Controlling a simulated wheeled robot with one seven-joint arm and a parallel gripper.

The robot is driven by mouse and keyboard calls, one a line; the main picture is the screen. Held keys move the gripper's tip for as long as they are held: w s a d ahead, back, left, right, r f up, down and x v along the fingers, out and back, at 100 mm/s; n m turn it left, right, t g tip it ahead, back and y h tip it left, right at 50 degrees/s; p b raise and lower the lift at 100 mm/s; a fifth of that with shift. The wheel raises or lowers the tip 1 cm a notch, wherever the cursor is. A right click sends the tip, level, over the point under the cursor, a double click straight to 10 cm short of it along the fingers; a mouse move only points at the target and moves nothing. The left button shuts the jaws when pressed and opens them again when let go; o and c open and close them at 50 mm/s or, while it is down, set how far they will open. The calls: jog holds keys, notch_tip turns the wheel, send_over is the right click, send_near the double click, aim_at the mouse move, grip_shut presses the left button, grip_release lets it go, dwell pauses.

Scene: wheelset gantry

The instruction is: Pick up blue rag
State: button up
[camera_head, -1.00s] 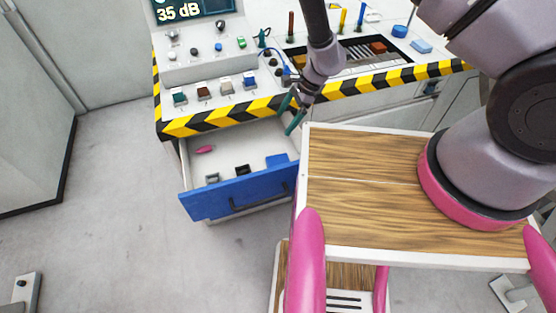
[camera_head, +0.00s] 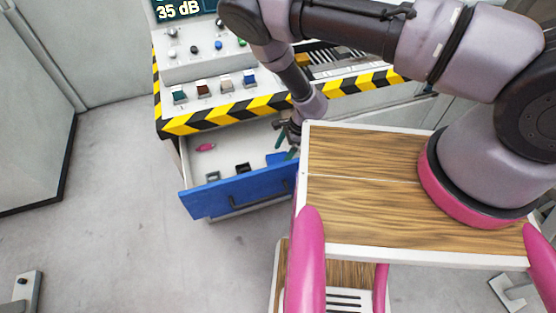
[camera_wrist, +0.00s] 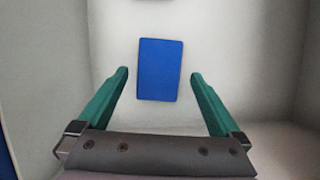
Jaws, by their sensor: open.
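The blue rag (camera_wrist: 160,70) is a flat blue rectangle lying on the pale floor of the open drawer. In the wrist view it lies between and slightly beyond my two green fingertips, and nothing touches it. In the head view a small part of the rag (camera_head: 273,159) shows in the drawer's right part, partly hidden by my gripper. My gripper (camera_wrist: 160,80) is open and empty, pointing down into the drawer. In the head view my gripper (camera_head: 286,146) is at the drawer's right end, beside the wooden-topped surface.
The drawer with a blue front (camera_head: 215,200) is pulled out below the console's striped edge (camera_head: 215,118). It also holds a pink object (camera_head: 205,147) and small dark pieces (camera_head: 242,168). Drawer walls rise close around my gripper.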

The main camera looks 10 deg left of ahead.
aim_at(280, 157)
jog(key=shift+x, duration=1.15)
jog(key=c, duration=1.2)
jog(key=shift+c, duration=0.2)
jog(key=shift+r, duration=0.1)
notch_tip(280, 157, up, 10)
